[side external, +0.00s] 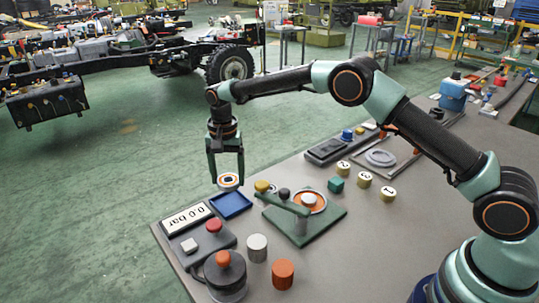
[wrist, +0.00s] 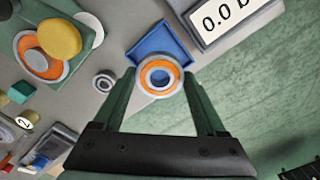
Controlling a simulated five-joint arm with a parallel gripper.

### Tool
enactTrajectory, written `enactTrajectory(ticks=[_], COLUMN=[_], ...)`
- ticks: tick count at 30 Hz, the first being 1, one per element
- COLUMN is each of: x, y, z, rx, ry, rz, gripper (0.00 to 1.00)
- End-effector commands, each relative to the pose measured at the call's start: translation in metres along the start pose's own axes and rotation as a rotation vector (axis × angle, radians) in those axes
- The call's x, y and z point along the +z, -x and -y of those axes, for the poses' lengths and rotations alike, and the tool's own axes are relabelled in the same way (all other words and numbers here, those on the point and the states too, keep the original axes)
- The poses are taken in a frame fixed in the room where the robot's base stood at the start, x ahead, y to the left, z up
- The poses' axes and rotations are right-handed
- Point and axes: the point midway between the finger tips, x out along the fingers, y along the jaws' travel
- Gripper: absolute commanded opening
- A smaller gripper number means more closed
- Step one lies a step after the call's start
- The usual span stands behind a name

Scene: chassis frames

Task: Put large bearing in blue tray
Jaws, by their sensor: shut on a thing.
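In the wrist view the bearing (wrist: 160,91) sits between the two green fingers. The blue tray (side external: 231,207) is a small square tray on the table near its left edge. The bearing is above it, apart from it in the side view. In the wrist view the bearing overlaps the lower part of the tray (wrist: 165,38), and the visible part of the tray looks empty.
A 0.0 bar display (side external: 187,219) stands beside the tray, with a red-knobbed box (side external: 213,227) in front. A green fixture (side external: 303,228) with an arm stands to the right. Grey and orange cylinders and a dark pot stand nearer. The table edge is close on the left.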

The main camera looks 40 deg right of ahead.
Motion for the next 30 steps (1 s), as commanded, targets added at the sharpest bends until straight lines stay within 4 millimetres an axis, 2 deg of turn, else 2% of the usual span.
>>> enactTrajectory(ticks=[3, 10, 17, 29, 30], x=[0.000, 0.000, 0.000, 0.000, 0.000], y=[-0.015, -0.030, -0.061, -0.066, -0.066], z=[0.000, 0.000, 0.000, 0.000, 0.000], rx=[0.000, 0.000, 0.000, -0.002, -0.001], ry=[0.000, 0.000, 0.000, 0.000, 0.000], rz=[0.000, 0.000, 0.000, -0.001, -0.001], gripper=[0.00, 0.00, 0.00, 0.00, 0.81])
